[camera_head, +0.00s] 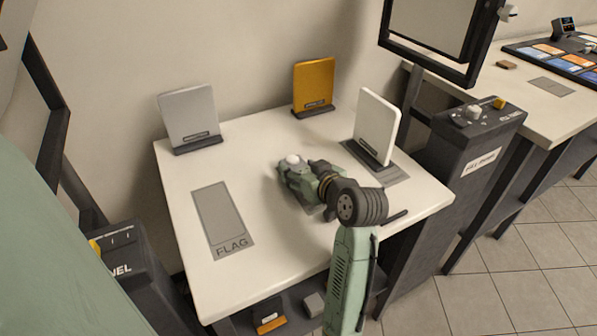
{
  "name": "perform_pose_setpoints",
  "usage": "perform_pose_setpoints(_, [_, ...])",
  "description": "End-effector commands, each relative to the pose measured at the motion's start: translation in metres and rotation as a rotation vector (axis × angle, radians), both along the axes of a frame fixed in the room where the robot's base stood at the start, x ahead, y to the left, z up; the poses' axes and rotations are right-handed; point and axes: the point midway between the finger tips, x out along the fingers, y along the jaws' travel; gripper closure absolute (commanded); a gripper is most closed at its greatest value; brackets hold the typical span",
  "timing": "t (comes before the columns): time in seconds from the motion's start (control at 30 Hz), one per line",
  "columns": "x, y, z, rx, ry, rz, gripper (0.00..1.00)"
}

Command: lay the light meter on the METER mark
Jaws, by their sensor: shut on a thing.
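My gripper (297,180) is over the middle of the white table, pointing left, with my arm coming in from the lower right. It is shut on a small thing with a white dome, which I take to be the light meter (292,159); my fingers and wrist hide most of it. I cannot tell whether it touches the table. A grey mark lettered FLAG (224,216) lies bare at the table's left. Another grey mark (392,176) lies under the white panel, its lettering unreadable. I cannot make out a METER label.
A grey panel (189,117), an amber panel (314,85) and a white panel (378,125) stand upright on the white table (280,270). A dark pedestal (470,140) with knobs stands right. A second table (470,85) holds a bare grey mark (552,87) and a brown block (506,65).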

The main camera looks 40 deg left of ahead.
Motion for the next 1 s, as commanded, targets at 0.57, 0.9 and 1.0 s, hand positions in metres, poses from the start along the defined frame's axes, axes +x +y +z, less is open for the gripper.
perform_pose_setpoints(0.57, [0.0001,0.0002,-0.0019,0.001,0.000,0.000,0.36])
perform_pose_setpoints(0.9, [0.0001,0.0002,-0.0016,0.001,0.000,0.000,0.29])
perform_pose_setpoints(1.0, [0.0000,0.0003,0.0020,0.001,-0.002,0.000,0.29])
